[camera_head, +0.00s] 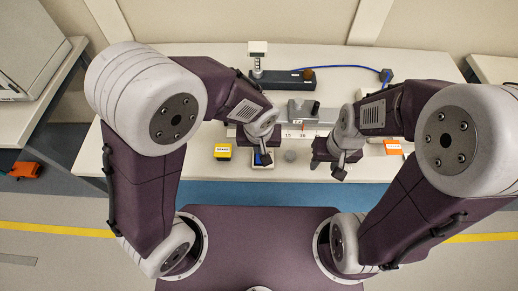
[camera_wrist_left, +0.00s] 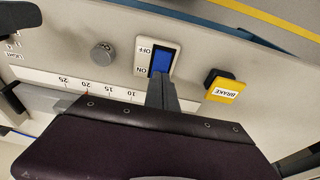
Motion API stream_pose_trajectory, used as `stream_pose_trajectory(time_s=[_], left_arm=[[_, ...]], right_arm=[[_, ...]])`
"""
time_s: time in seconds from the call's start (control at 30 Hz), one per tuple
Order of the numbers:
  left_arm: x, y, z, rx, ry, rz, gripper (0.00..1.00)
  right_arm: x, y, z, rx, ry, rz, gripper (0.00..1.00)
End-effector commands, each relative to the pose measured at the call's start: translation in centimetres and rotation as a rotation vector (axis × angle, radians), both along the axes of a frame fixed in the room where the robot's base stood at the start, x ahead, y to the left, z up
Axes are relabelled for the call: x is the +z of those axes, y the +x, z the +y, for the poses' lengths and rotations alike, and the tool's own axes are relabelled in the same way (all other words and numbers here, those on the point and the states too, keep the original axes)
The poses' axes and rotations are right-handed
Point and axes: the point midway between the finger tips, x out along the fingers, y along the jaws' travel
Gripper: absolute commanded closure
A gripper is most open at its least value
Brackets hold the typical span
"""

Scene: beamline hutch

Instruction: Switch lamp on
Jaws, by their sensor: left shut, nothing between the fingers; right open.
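A rocker switch (camera_wrist_left: 161,58) with a blue rocker in a pale frame is set in the bench top, marked OFF at one end and ON at the other. My left gripper (camera_wrist_left: 160,82) is shut and empty, its tip at the ON end of the rocker; I cannot tell whether it touches. In the head view the left gripper (camera_head: 266,159) partly hides the switch (camera_head: 257,167). My right gripper (camera_head: 339,174) is open and empty over the bench front, to the right. I cannot make out a lit lamp.
A yellow BRAKE button (camera_wrist_left: 225,88) and a grey knob (camera_wrist_left: 103,54) flank the switch. A ruler scale (camera_wrist_left: 90,87) runs behind them. A dark rail (camera_head: 285,78) with a brown ball (camera_head: 308,74) stands further back. An orange item (camera_head: 393,147) lies right of my right gripper.

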Motion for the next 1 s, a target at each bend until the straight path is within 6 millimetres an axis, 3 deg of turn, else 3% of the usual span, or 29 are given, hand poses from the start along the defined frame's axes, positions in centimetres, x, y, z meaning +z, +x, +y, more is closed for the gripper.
stream_pose_trajectory(time_s=[0.13, 0.47, 0.57, 0.8, 1.0], left_arm=[[-0.9, 0.2, 0.0, 0.001, 0.0, 0.001, 1.0], [-1.0, 0.2, 0.0, 0.001, 0.0, 0.002, 1.0], [-0.6, 0.3, 0.0, 0.002, 0.003, 0.025, 1.0], [-0.7, 0.9, 0.2, 0.007, 0.008, 0.183, 1.0], [-1.9, 1.0, 0.1, 0.005, 0.004, 0.321, 1.0]], right_arm=[[-0.2, 0.0, 0.0, 0.0, 0.0, 0.0, 0.56], [-0.1, 0.0, 0.0, 0.0, 0.0, 0.0, 0.56], [1.2, 0.0, 0.0, 0.0, 0.0, 0.0, 0.56], [7.6, 0.0, 0.0, 0.0, 0.0, -0.001, 0.56], [9.7, 0.0, 0.0, 0.0, 0.0, 0.0, 0.56]])
